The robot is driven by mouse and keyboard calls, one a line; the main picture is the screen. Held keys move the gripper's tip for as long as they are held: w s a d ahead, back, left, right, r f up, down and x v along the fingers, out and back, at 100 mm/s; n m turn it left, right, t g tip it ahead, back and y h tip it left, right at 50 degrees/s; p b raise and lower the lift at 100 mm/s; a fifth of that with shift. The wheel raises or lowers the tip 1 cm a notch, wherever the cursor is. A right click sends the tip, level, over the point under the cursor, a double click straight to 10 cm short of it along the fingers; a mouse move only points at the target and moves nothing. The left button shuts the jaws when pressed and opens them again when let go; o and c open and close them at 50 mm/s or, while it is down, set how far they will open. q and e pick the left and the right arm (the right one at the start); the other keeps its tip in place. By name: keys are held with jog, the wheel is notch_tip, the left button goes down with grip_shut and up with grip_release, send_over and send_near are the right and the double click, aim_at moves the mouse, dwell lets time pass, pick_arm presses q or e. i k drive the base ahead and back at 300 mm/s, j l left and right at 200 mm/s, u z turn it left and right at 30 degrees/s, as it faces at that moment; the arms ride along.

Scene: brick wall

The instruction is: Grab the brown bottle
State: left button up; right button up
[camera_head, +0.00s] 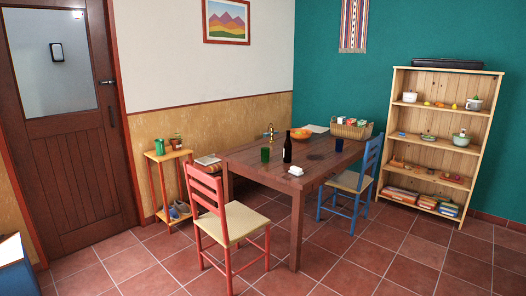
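A dark bottle (287,150), brown to nearly black, stands upright near the middle of the wooden table (328,166). A green cup (265,155) stands to its left. A small white object (296,171) lies in front of it, near the table's front edge. An orange bowl (301,134) sits behind it. The bottle appears unobstructed in this view. Neither of my grippers shows in the head view.
A red chair (232,222) stands at the table's near left side, and a blue chair (352,184) at its right. A shelf (438,138) stands against the teal wall. A blue-sided piece of furniture (17,270) is at the lower left. Tiled floor is clear in front.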

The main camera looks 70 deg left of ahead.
aim_at(288, 146)
jog(key=u, duration=2.1)
